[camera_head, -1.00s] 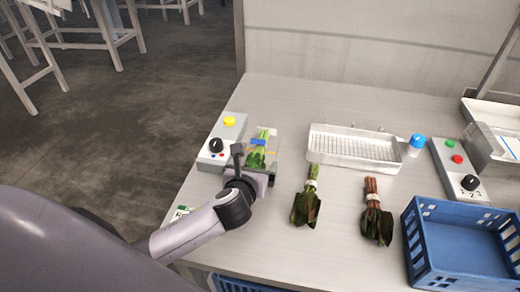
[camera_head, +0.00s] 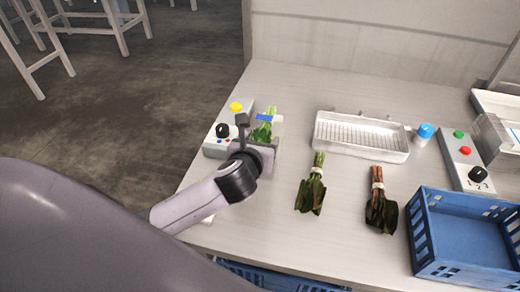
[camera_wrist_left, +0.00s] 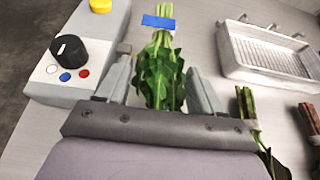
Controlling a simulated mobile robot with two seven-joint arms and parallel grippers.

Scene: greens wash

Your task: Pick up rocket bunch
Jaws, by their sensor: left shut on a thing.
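The rocket bunch (camera_head: 264,131), leafy and green with a blue band around its stems, is at the left part of the worktop, beside a control box. My left gripper (camera_head: 261,139) is shut on it. In the left wrist view the leaves of the bunch (camera_wrist_left: 161,78) fill the space between the two fingers (camera_wrist_left: 160,74), with the blue band beyond the fingertips. I cannot tell how far it is above the worktop. A second green bunch with a pale band (camera_head: 312,190) and a red-stemmed bunch (camera_head: 379,200) lie to the right. My right gripper is out of view.
The control box (camera_head: 222,146) with a yellow button and black knob stands close left of the gripper. A white draining tray (camera_head: 334,151), a blue-capped pot (camera_head: 424,134), another control box (camera_head: 462,161) and a blue crate (camera_head: 440,262) stand to the right. The worktop's front centre is clear.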

